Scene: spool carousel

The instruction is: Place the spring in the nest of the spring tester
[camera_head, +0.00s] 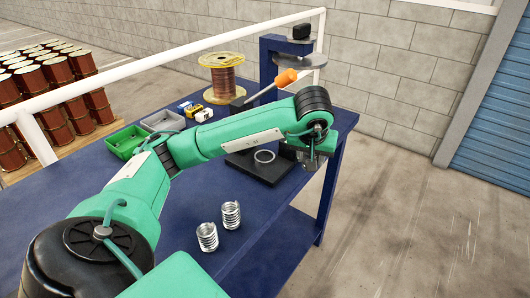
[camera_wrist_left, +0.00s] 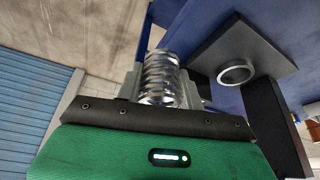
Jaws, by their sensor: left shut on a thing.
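My left gripper (camera_head: 317,158) is at the right edge of the table, to the right of the spring tester's dark base plate (camera_head: 240,162). In the left wrist view it is shut on a silver coil spring (camera_wrist_left: 160,78), which sits between the fingers. In the head view the arm and gripper hide this spring. The nest (camera_head: 264,156) is a metal ring on the base plate; it also shows in the left wrist view (camera_wrist_left: 237,72), to the right of the spring and apart from it. My right gripper is not in view.
Two more springs (camera_head: 207,237) (camera_head: 231,215) stand at the table's front. A copper wire spool (camera_head: 222,80), an orange-handled lever (camera_head: 286,77), a green bin (camera_head: 125,141) and a grey bin (camera_head: 163,121) are farther back. A white rail (camera_head: 160,66) runs behind the table (camera_head: 185,200).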

